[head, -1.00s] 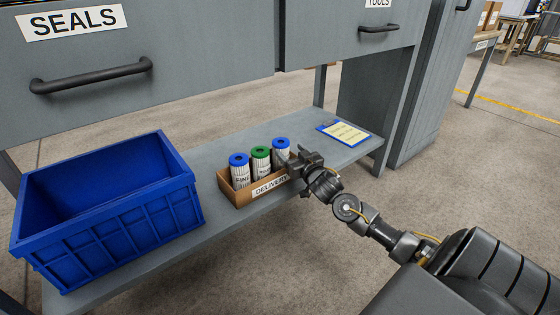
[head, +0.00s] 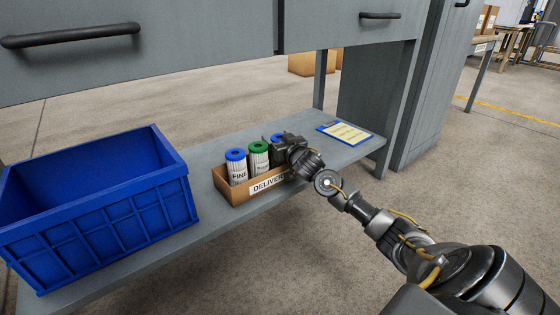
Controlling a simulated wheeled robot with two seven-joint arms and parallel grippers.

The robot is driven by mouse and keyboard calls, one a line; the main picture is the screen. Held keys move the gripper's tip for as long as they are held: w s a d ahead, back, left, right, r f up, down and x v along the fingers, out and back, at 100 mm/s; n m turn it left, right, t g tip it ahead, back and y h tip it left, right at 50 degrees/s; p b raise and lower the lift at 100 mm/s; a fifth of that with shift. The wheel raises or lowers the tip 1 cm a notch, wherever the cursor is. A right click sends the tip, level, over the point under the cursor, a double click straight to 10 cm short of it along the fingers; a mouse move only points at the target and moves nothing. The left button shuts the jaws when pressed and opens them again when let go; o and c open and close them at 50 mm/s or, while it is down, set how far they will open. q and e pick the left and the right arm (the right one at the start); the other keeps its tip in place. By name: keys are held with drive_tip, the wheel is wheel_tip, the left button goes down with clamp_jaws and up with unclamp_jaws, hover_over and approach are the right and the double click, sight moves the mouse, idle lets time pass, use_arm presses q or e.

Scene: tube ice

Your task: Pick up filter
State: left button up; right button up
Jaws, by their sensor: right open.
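Several filters with white pleated bodies stand upright in a cardboard box (head: 236,195) labelled DELIVERY on the lower shelf. The left filter (head: 237,168) has a blue cap and the label FINE. The middle filter (head: 259,157) has a green cap. A third, blue-capped filter (head: 276,138) stands at the right end, mostly hidden behind my right gripper. My right gripper (head: 279,149) is open and is at this right filter, over the right end of the box. Whether its fingers touch the filter I cannot tell. My left gripper is not in view.
A large empty blue crate (head: 120,212) stands on the shelf left of the box. A clipboard with a yellow sheet (head: 345,132) lies on the shelf at the right. Grey drawers (head: 190,40) overhang the shelf. Bare shelf lies between box and clipboard.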

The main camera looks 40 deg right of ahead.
drive_tip(key=shift+w, duration=0.1)
drive_tip(key=c, duration=1.1)
drive_tip(key=shift+r, duration=0.2)
